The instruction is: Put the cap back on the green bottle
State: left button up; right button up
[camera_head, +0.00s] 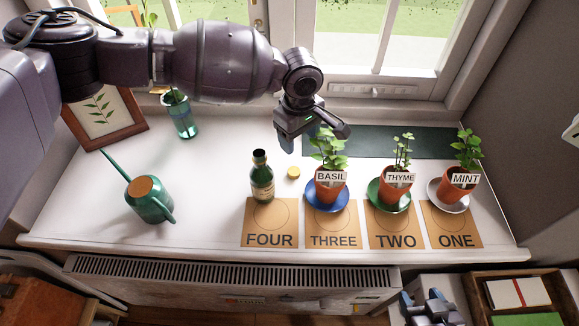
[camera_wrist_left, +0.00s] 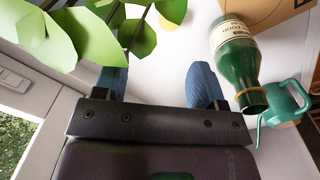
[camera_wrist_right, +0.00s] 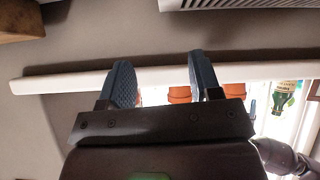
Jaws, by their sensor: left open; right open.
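The green bottle (camera_head: 262,182) with a cream label stands upright on the white sill, at the back of the card marked FOUR. It also shows in the left wrist view (camera_wrist_left: 237,62), with a tan ring at its mouth, and at the right of the right wrist view (camera_wrist_right: 283,95). A small round yellow cap (camera_head: 293,172) lies on the sill just right of the bottle. My left gripper (camera_head: 308,138) is open and empty, above and behind the cap, beside the basil. My right gripper (camera_head: 422,297) is open and empty, low in front of the sill.
Potted basil (camera_head: 331,182), thyme (camera_head: 396,187) and mint (camera_head: 460,182) stand on saucers to the right; basil leaves crowd my left gripper. A green watering can (camera_head: 150,202), glass vase (camera_head: 181,115) and picture frame (camera_head: 105,115) are left.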

pick_arm(q)
jog(key=shift+a+n, duration=0.35)
jog(key=shift+n, duration=0.05)
jog(key=shift+f, duration=0.1)
jog(key=b, duration=0.2)
send_over(295, 169)
notch_tip(295, 169, down, 5)
jog(key=shift+f, duration=0.35)
